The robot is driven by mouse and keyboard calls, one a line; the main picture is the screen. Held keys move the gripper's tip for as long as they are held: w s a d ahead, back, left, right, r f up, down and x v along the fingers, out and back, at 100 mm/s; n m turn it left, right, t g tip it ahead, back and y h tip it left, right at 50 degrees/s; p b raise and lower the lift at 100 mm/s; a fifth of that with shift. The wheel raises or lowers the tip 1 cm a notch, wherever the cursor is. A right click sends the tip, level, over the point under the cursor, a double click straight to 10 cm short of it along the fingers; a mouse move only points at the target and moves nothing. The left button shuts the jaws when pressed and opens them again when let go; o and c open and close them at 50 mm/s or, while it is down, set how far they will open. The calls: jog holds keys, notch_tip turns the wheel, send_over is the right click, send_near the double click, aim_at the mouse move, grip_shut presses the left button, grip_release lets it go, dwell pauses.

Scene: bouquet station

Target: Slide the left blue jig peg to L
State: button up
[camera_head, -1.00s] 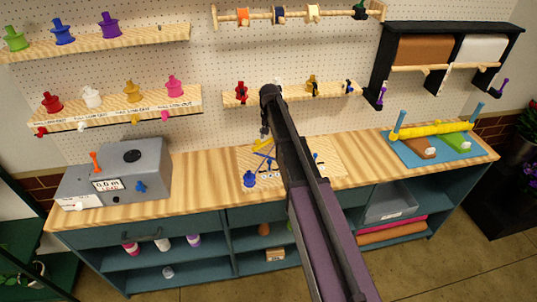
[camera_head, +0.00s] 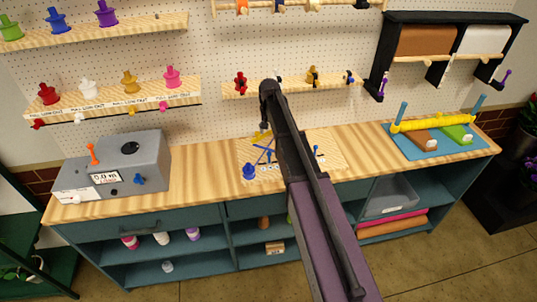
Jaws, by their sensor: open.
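A pale wooden jig board (camera_head: 330,160) lies on the middle of the workbench. A blue peg-like piece with a wide base (camera_head: 249,171) stands at its front left. Thin blue crossed parts (camera_head: 264,155) and a bit of yellow lie behind it. A small blue upright piece (camera_head: 317,151) stands on the board's right part. I cannot tell for sure which of these is the left jig peg, and the L mark is too small to read. My gripper (camera_head: 264,127) shows only as a small dark part left of my arm, above the board's back; its fingertips are mostly hidden.
My arm crosses the board's middle and hides part of it. A grey machine (camera_head: 125,165) stands at the bench's left. A blue mat (camera_head: 400,150) with a yellow roller (camera_head: 435,122) lies at the right. A low shelf (camera_head: 230,92) runs behind the board. Bare bench lies left of the board.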

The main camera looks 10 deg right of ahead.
aim_at(269, 152)
jog(key=shift+f+b, duration=5.5)
jog(key=shift+f, duration=0.3)
grip_shut()
